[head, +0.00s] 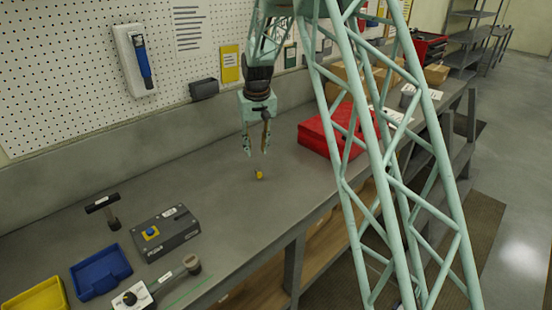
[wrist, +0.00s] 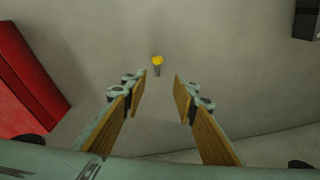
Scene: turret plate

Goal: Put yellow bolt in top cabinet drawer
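The yellow bolt (head: 259,175) is small, with a yellow head, and is on the grey workbench in the middle of the head view. In the wrist view the bolt (wrist: 157,62) shows its yellow head and a short grey shank, just beyond the gap between the fingertips. My gripper (head: 257,151) points down above the bench, close above the bolt and apart from it. In the wrist view my gripper (wrist: 160,90) has its two fingers spread, with nothing between them. A red cabinet (head: 322,136) stands on the bench to the right; I cannot make out its drawers.
At the left of the bench (head: 190,178) are a blue bin (head: 101,271), a yellow bin (head: 36,296), a grey button box (head: 166,232), a hammer (head: 106,209) and a lever device (head: 160,280). A pegboard wall (head: 60,75) runs behind. The bench around the bolt is clear.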

